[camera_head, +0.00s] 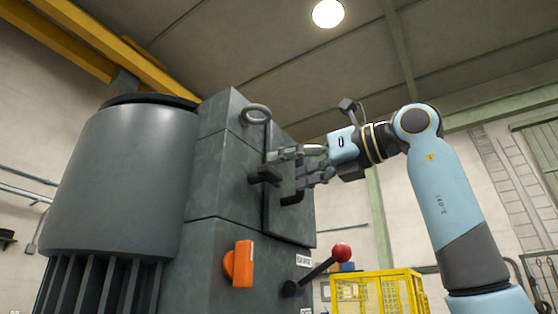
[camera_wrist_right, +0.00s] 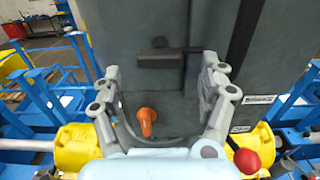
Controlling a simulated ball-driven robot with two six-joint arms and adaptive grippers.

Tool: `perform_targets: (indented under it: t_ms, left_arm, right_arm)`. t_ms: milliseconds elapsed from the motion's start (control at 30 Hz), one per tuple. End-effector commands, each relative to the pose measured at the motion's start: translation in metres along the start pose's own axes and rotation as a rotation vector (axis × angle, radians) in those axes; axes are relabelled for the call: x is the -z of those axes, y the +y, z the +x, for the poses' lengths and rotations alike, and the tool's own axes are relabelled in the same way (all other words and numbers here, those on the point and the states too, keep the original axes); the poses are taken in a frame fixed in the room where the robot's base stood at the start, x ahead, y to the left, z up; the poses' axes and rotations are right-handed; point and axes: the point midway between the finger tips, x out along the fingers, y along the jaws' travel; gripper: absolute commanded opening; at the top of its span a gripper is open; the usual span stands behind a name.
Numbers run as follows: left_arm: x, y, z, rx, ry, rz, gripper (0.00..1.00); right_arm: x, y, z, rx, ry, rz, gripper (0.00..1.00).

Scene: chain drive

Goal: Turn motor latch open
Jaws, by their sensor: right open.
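A large grey motor housing (camera_head: 205,200) stands at the left and middle of the head view. A black latch-like handle (camera_head: 265,176) sticks out of its face near a panel edge; it also shows in the right wrist view (camera_wrist_right: 158,62). My right gripper (camera_head: 286,168) is open in front of the housing, close to this handle. In the right wrist view its two fingers (camera_wrist_right: 162,72) are spread, with the handle between and beyond the fingertips. I cannot tell whether they touch it. My left gripper is in neither view.
An orange handle (camera_head: 243,264) is on the housing's lower face. A lever with a red knob (camera_head: 341,251) sticks out at the lower right. A ring (camera_head: 256,114) is near the top. A yellow cage (camera_head: 378,292) stands behind. Blue and yellow framework (camera_wrist_right: 75,150) lies below.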

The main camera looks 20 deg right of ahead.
Motion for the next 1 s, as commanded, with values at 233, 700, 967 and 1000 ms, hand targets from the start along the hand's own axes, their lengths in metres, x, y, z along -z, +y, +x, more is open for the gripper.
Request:
perform_targets:
  t_ms: [233, 700, 967, 1000]
  left_arm:
    - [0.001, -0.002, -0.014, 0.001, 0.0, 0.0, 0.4]
    - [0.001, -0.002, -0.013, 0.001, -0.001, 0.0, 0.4]
    - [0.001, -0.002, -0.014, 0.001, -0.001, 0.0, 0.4]
    - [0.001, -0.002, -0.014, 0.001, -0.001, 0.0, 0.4]
  right_arm:
    - [-0.001, 0.0, 0.028, -0.001, 0.0, 0.002, 0.77]
    - [0.001, 0.0, 0.031, -0.001, 0.0, 0.001, 0.56]
    - [0.0, 0.0, 0.031, 0.0, 0.0, 0.001, 0.22]
    - [0.0, 0.0, 0.031, 0.0, -0.001, 0.0, 0.2]
